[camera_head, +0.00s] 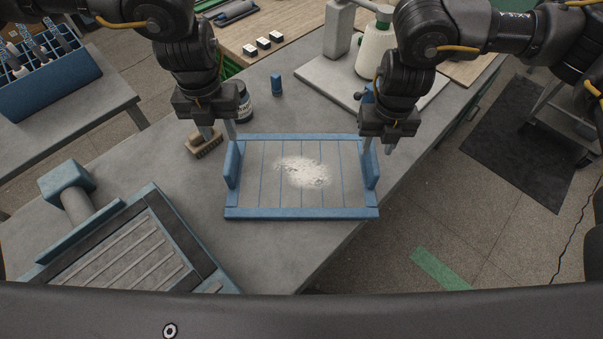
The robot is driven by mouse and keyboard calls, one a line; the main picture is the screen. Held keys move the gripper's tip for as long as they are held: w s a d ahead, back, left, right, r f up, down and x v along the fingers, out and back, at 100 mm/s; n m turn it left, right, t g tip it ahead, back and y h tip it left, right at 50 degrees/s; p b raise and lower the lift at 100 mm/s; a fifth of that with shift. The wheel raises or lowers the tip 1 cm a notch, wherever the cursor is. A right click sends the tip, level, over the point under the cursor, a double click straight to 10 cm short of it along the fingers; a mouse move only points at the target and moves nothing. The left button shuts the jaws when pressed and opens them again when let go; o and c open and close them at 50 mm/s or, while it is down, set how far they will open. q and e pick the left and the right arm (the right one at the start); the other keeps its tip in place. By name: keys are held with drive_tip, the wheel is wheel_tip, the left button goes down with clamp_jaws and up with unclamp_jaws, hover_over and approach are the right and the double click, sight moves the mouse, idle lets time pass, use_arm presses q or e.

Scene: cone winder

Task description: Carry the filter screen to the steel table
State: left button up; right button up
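The filter screen (300,213) is a blue-framed slatted panel with a raised blue side piece at its left and right ends. It lies flat over the grey table (300,262), with its front right corner near the table edge. A pile of white fluff (303,172) is on its middle. My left gripper (218,132) points down near the top of the left side piece, fingers apart. My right gripper (379,148) points down by the right side piece, fingers apart. Neither clearly clamps the screen. I cannot tell which surface is the steel table.
A wooden brush (204,146) and a dark jar (244,103) stand near my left gripper. A blue cap (276,85) is behind the screen. A slatted blue-edged unit (130,245) fills the lower left. A separate grey table (100,117) with a blue bin (45,95) stands at left.

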wheel_tip(320, 180, up, 6)
drive_tip(key=shift+f, duration=0.15)
idle(0.6)
